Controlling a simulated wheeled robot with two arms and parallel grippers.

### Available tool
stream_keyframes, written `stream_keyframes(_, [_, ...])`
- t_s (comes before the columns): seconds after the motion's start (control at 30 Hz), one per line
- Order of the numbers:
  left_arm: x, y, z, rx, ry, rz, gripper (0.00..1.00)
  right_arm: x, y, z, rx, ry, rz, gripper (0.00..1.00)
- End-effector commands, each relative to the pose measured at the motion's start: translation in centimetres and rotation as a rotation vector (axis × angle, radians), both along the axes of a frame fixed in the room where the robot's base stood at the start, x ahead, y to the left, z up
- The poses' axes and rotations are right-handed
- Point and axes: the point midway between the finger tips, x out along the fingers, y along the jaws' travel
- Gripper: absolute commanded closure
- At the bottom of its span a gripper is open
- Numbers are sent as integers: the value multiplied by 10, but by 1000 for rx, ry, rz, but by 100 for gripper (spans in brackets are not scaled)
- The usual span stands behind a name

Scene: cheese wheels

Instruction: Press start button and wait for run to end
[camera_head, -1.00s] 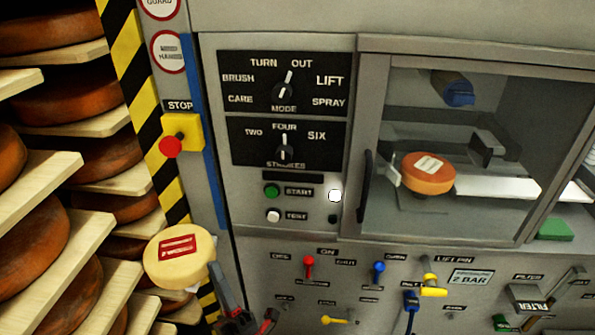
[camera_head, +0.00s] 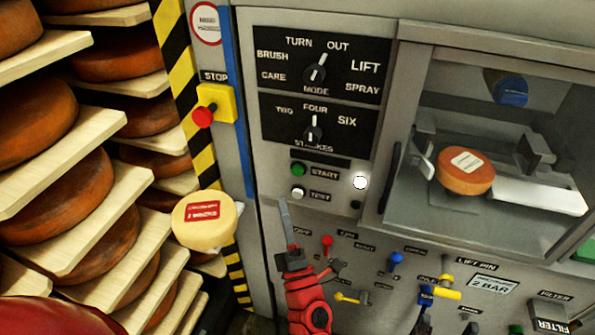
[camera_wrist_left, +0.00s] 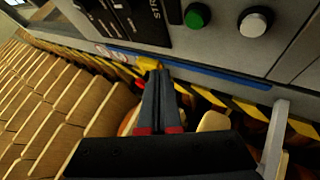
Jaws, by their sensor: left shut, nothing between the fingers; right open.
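The green START button (camera_head: 299,170) sits on the grey control panel, above the white TEST button (camera_head: 298,193). My left gripper (camera_head: 284,204) is shut and empty, its fingers pointing up just below TEST and apart from START. In the left wrist view the shut fingers (camera_wrist_left: 158,75) point toward the panel, below and left of the green button (camera_wrist_left: 197,15) and the white button (camera_wrist_left: 255,21). A round white lamp (camera_head: 361,182) glows right of START. My right gripper (camera_head: 447,325) shows only as dark fingertips, spread open, at the bottom edge.
An orange cheese wheel (camera_head: 465,172) is inside the glazed chamber at right. A pale labelled cheese (camera_head: 205,222) stands left of my left gripper. The red STOP button (camera_head: 202,117) is up left. Levers, including a red one (camera_head: 327,241), line the lower panel.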

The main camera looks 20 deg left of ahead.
Motion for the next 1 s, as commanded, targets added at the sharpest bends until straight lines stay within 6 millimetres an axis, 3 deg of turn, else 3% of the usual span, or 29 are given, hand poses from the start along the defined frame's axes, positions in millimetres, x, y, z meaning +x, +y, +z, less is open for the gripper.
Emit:
stream_keyframes(0.37, [53,-1,1,2,-1,2,100,0,0,2,0,0,0,26])
stream_keyframes(0.5, [67,-1,-2,0,-2,2,100,0,0,-10,0,0,0,26])
stream_keyframes(1.0, [78,-2,0,1,0,1,100,0,0,-13,0,0,0,26])
